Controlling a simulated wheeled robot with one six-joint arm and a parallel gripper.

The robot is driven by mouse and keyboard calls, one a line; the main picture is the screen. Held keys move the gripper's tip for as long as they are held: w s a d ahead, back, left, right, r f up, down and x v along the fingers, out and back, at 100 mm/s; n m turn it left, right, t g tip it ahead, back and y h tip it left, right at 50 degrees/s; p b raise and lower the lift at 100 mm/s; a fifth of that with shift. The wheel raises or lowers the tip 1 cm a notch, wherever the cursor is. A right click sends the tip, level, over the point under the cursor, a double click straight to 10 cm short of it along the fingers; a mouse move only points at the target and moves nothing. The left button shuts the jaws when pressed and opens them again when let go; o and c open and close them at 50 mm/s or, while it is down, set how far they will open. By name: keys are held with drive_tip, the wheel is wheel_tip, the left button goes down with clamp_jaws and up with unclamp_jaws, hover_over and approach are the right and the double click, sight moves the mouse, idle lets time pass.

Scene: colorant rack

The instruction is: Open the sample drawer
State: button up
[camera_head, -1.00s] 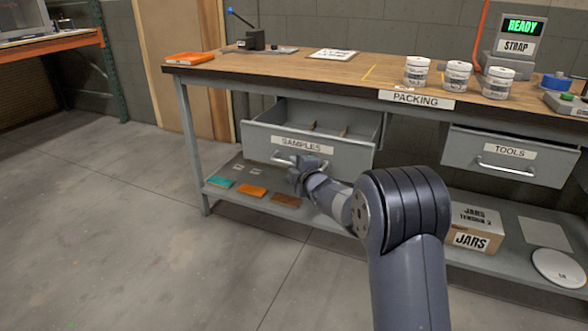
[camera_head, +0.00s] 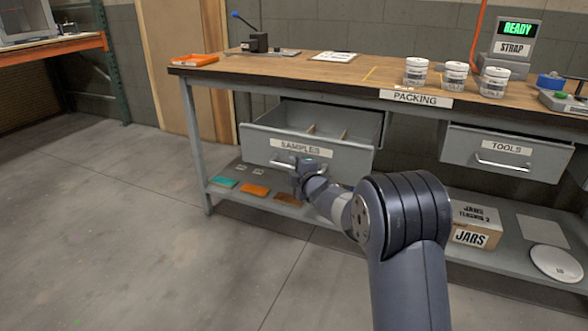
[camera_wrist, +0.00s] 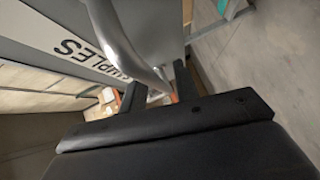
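The sample drawer (camera_head: 349,160) is pulled well out from under the bench, with its divided inside showing and the SAMPLES label on its front. In the wrist view its front (camera_wrist: 35,30) runs along the upper left. My gripper (camera_head: 303,172) is at the drawer's bar handle (camera_head: 281,163) and hides the handle's right part. In the wrist view the handle (camera_wrist: 130,45) runs down between the two dark fingers of my gripper (camera_wrist: 160,92) and about fills the gap. The gripper appears shut on it; the exact contact is hard to see.
A closed TOOLS drawer (camera_head: 535,160) is at right. The bench top (camera_head: 360,72) holds jars (camera_head: 454,76) and an orange tray (camera_head: 194,60). The lower shelf (camera_head: 340,213) holds coloured cards and a JARS box (camera_head: 470,237). The floor at left (camera_head: 110,230) is clear.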

drive_tip(key=shift+s+d, duration=0.1)
drive_tip(key=p+v, duration=0.1)
drive_tip(key=v, duration=0.9)
drive_tip(key=shift+s+d+r+p, duration=0.1)
drive_tip(key=shift+s+r+p, duration=0.05)
drive_tip(key=shift+s+p, duration=0.15)
drive_tip(key=shift+w, duration=0.1)
drive_tip(key=b+x, duration=0.1)
drive_tip(key=x, duration=0.9)
drive_tip(key=shift+w+a+b, duration=0.2)
drive_tip(key=shift+w+b, duration=0.1)
drive_tip(key=shift+w, duration=0.05)
drive_tip(key=shift+f, duration=0.2)
